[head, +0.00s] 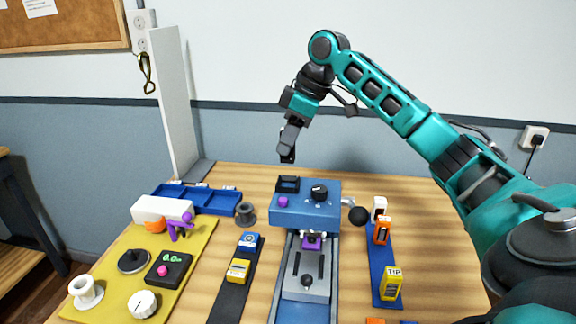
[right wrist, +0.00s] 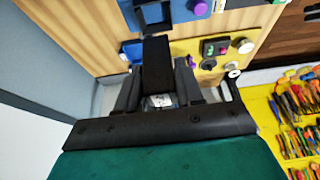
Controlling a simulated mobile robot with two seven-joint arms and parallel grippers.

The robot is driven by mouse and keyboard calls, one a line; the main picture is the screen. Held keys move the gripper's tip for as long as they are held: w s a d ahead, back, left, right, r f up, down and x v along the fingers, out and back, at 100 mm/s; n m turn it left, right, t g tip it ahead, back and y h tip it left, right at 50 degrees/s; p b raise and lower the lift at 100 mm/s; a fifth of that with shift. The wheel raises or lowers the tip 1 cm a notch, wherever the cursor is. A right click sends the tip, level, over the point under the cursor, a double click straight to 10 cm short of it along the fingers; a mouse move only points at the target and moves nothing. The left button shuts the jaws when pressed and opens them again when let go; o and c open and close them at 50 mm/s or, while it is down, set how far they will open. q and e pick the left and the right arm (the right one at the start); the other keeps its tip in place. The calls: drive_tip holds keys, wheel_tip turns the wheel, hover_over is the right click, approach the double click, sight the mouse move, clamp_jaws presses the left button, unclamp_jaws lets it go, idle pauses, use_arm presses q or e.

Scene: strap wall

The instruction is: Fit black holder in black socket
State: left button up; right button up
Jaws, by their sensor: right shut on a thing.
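The black holder (head: 287,150) is a dark block hanging below my right gripper (head: 293,122) in the head view. In the right wrist view my right gripper (right wrist: 158,98) is shut on the black holder (right wrist: 157,64), which points away from the camera. The black socket (head: 288,184) is a dark open frame at the back left of the blue machine's top; it also shows at the top of the right wrist view (right wrist: 153,13). The holder is in the air above the socket, apart from it. My left gripper is not in view.
The blue machine (head: 318,212) carries a purple button and a black knob, with a ball-ended lever at its right. A yellow board (head: 190,282) with dials stands left, a blue tray (head: 215,199) behind it. A blue strip (head: 376,272) with several small blocks lies right.

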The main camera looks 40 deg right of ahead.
drive_tip(key=shift+f, duration=3.3)
drive_tip(key=shift+f, duration=0.15)
drive_tip(key=o, duration=1.1)
drive_tip(key=v, duration=1.2)
drive_tip(key=shift+s+a, duration=0.1)
